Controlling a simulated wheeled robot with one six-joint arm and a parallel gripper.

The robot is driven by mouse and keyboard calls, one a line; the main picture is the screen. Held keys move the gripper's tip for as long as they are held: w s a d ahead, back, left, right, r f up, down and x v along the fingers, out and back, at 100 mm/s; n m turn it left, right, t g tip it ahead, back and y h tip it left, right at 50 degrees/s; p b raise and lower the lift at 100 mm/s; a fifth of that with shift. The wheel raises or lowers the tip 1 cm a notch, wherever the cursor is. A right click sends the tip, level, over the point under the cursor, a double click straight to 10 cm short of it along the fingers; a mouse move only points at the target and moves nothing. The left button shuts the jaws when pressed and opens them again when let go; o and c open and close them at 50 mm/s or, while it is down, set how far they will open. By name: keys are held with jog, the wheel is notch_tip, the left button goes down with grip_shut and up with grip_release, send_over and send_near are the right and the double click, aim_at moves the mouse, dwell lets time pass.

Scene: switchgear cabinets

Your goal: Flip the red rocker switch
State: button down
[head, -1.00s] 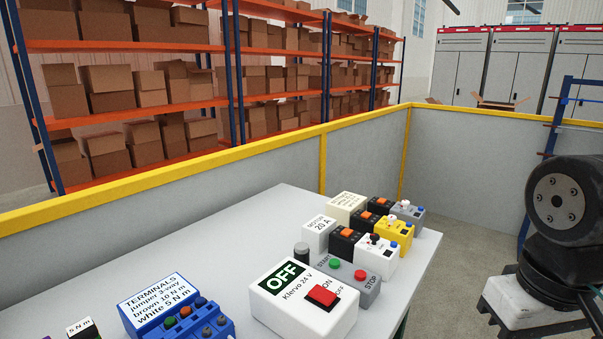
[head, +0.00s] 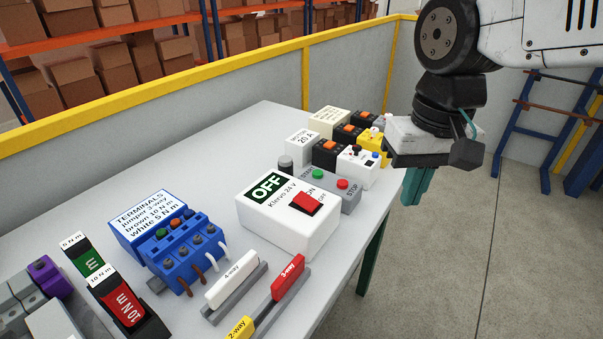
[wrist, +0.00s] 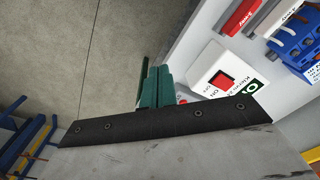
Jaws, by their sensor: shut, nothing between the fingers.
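The red rocker switch (head: 306,203) sits on top of a white box (head: 262,219) marked OFF and Klervo 24 V, with ON and OFF printed beside the rocker. The box stands near the table's right edge. In the wrist view the red rocker (wrist: 221,84) and the white box (wrist: 205,66) lie beyond the fingers, to the right. My gripper (head: 417,186) is at the right of the box, past the table edge, with its green fingers pointing down. The fingers (wrist: 150,86) are together and empty, apart from the switch.
A grey start-stop station (head: 333,190) stands right behind the box. Behind it are several small modules (head: 357,166). A blue terminal block (head: 180,250), jumper holders (head: 235,285) and torque drivers (head: 115,295) lie to the left and front. Open floor (head: 490,255) is at the right.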

aim_at(302, 193)
jog(key=w+a+r+m, duration=0.2)
jog(key=w+a+m, duration=0.2)
jog(key=w+a, duration=0.1)
jog(key=w+a+r+m+t+y, duration=0.1)
jog(key=w+a+r+m, duration=0.2)
jog(key=w+a, duration=0.3)
jog(key=shift+w+a+r+m, duration=0.25)
jog(key=shift+a+m, duration=0.45)
jog(key=shift+a, duration=0.2)
jog(key=f, duration=0.4)
jog(key=w+a+f, duration=0.1)
jog(key=f, duration=0.4)
jog(key=a+f, duration=0.1)
jog(key=f, duration=0.3)
jog(key=shift+w+a+f, duration=0.1)
jog(key=shift+w+f, duration=0.3)
